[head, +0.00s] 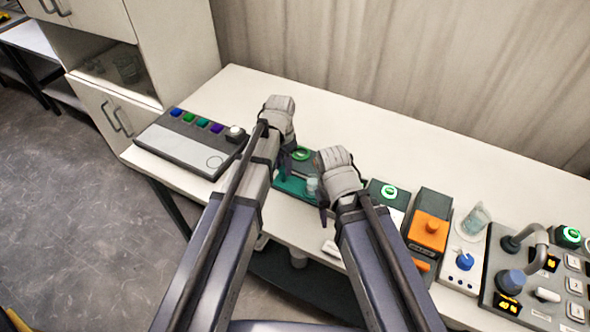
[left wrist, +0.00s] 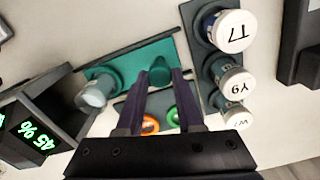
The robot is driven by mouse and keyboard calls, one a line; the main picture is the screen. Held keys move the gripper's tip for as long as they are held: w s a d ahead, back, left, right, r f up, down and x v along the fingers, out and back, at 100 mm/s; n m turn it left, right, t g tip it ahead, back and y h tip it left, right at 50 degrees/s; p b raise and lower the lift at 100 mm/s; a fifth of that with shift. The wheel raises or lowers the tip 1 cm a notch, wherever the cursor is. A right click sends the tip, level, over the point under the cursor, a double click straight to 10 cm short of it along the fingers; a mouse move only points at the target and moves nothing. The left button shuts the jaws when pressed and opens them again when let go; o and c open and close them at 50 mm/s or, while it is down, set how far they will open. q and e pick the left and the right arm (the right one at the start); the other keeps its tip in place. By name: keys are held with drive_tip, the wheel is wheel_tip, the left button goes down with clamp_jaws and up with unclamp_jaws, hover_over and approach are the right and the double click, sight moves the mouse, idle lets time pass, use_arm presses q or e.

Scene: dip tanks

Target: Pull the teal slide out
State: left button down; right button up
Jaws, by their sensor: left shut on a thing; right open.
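The teal slide (head: 291,186) is a flat teal plate on the table in front of me, partly hidden by my arms in the head view. In the left wrist view the teal slide (left wrist: 131,64) shows a raised teal knob (left wrist: 160,71) between my left fingers. My left gripper (head: 287,158) is shut on that knob; its fingers also show in the left wrist view (left wrist: 159,80). A small clear cup (head: 312,186) stands at the plate. My right gripper (head: 323,205) is open and empty, close to the right of the cup.
A grey panel with coloured buttons (head: 184,147) lies to the left. To the right stand an orange-topped box (head: 430,230), a glass beaker (head: 476,218) and a control panel (head: 530,290). Labelled round caps (left wrist: 232,31) sit beside the slide. The table's back is clear.

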use_arm(q)
drive_tip(key=shift+w+a, duration=0.1)
drive_tip(key=shift+a, duration=0.1)
drive_tip(key=c, duration=0.5)
unclamp_jaws()
drive_tip(key=shift+a, duration=0.1)
drive_tip(key=shift+c, duration=0.2)
drive_tip(key=shift+r, duration=0.15)
use_arm(e)
drive_tip(key=shift+r, duration=0.2)
use_arm(q)
wheel_tip(320, 180, up, 8)
drive_tip(key=p, duration=0.8)
drive_tip(key=shift+f, duration=0.2)
use_arm(e)
wheel_tip(320, 180, up, 8)
drive_tip(key=shift+f, duration=0.25)
use_arm(q)
drive_tip(key=s+d+f+n+b, duration=0.1)
drive_tip(key=s+d+n, duration=0.1)
drive_tip(key=s, duration=0.6)
drive_tip(key=s+d+f+n+y+b, duration=0.1)
drive_tip(key=s, duration=0.8)
drive_tip(key=shift+d+n, duration=0.35)
drive_tip(key=shift+n, duration=0.05)
use_arm(e)
wheel_tip(320, 180, down, 2)
drive_tip(key=shift+f, duration=0.1)
